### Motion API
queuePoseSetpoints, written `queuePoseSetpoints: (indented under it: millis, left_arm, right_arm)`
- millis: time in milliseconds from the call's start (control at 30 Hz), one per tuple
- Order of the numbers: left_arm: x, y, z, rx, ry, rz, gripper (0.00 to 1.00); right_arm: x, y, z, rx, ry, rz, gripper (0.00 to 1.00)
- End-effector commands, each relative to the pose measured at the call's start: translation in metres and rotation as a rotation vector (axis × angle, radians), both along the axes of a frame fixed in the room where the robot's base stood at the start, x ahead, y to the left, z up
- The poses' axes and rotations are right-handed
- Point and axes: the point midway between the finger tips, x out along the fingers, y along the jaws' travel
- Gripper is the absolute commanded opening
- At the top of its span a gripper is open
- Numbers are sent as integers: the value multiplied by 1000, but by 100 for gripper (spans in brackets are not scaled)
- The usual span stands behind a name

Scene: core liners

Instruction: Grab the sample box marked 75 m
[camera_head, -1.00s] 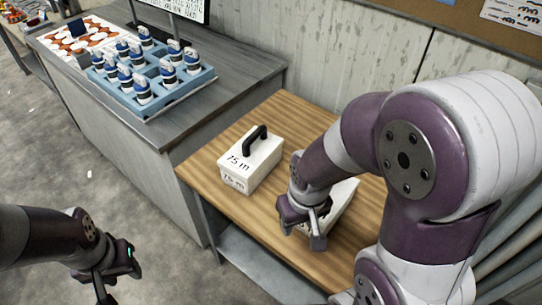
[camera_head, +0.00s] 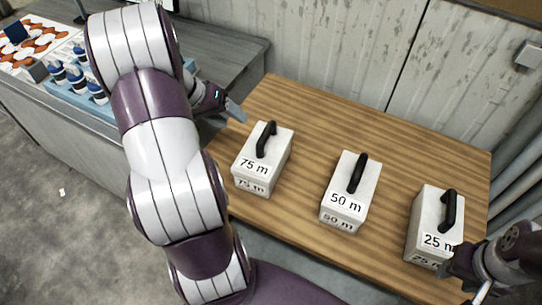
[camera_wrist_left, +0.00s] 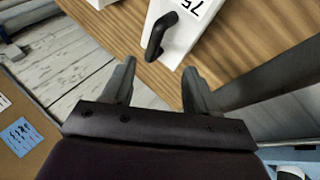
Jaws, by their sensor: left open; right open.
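The white sample box marked 75 m (camera_head: 264,158) stands upright on the wooden table (camera_head: 310,110), leftmost of three boxes, with a black handle on top. It also shows at the top of the left wrist view (camera_wrist_left: 190,22), its handle (camera_wrist_left: 160,36) just beyond my fingers. My left gripper (camera_head: 234,110) is open and empty, above the table's left edge, beside the 75 m box and apart from it. In the left wrist view my left gripper (camera_wrist_left: 158,82) has its fingers spread. My right gripper (camera_head: 475,290) is partly visible at the lower right, near the 25 m box.
The 50 m box (camera_head: 350,190) stands to the right of the 75 m box, and the 25 m box (camera_head: 432,224) further right. A grey counter (camera_head: 228,50) with a blue rack (camera_head: 100,108) of bottles lies left. The table behind the boxes is clear.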

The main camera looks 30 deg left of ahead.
Motion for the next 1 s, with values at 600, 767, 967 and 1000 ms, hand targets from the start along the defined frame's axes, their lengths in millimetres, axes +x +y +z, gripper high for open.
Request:
queuePoseSetpoints:
  millis: [600, 767, 967, 1000]
  left_arm:
    - [50, -38, -84, -3, -24, 7, 58]
    - [57, -42, -96, 1, -26, 9, 58]
    - [57, -42, -97, 1, -26, 9, 48]
    - [57, -42, -97, 1, -26, 9, 35]
  right_arm:
    - [0, 0, -1, 0, 0, 0, 46]
    - [0, 0, 0, 0, 1, 0, 46]
    - [0, 0, -1, 0, 1, 0, 46]
    - [0, 0, -1, 0, 1, 0, 46]
